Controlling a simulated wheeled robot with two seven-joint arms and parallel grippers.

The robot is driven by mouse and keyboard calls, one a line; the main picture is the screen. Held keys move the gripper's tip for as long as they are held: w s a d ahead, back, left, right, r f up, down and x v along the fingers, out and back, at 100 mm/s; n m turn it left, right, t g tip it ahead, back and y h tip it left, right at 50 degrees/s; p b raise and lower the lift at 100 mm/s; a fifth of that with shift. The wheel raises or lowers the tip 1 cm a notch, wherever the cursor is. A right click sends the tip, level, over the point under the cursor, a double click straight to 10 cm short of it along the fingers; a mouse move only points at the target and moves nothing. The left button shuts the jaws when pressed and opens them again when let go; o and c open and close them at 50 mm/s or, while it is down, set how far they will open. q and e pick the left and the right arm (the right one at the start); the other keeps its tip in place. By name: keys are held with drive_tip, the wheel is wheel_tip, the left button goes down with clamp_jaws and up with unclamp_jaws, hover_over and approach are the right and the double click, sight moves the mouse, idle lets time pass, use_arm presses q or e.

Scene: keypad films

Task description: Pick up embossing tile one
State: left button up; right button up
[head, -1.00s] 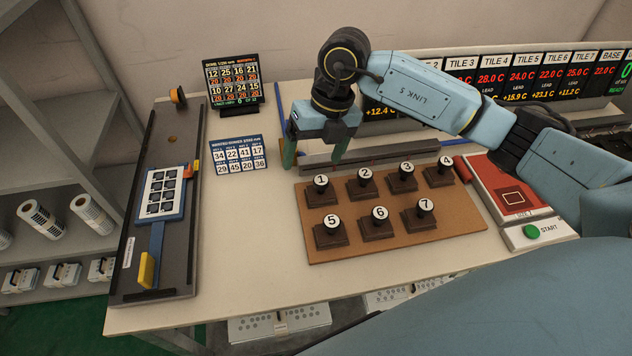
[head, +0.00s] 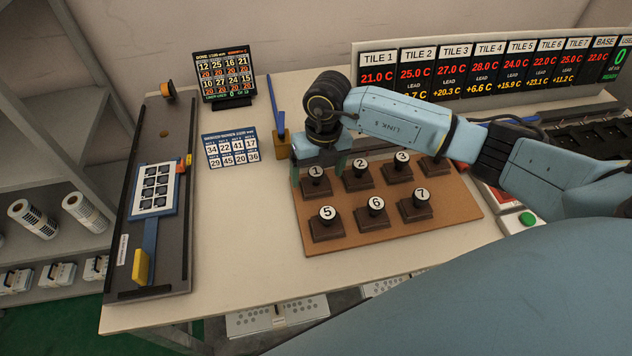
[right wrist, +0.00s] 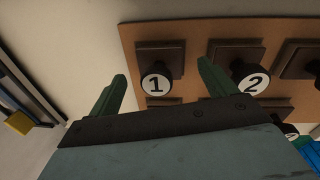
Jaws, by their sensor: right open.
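Embossing tile one (head: 315,182) is a dark square block with a black knob and a white disc marked 1. It stands at the back left of the brown board (head: 400,236). In the right wrist view, tile one (right wrist: 158,75) shows beyond and between the two green fingers of the right gripper (right wrist: 162,85), with nothing held. Whether the fingers reach the knob's height cannot be told. The left gripper is not in view.
Tile two (head: 360,175) stands close to the right of tile one, and tile five (head: 327,224) is in front. Other numbered tiles fill the board. A long dark fixture (head: 125,252) lies at the left.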

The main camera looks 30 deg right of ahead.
wheel_tip(320, 180, down, 2)
drive_tip(key=shift+a+f, duration=0.1)
drive_tip(key=c, duration=1.1)
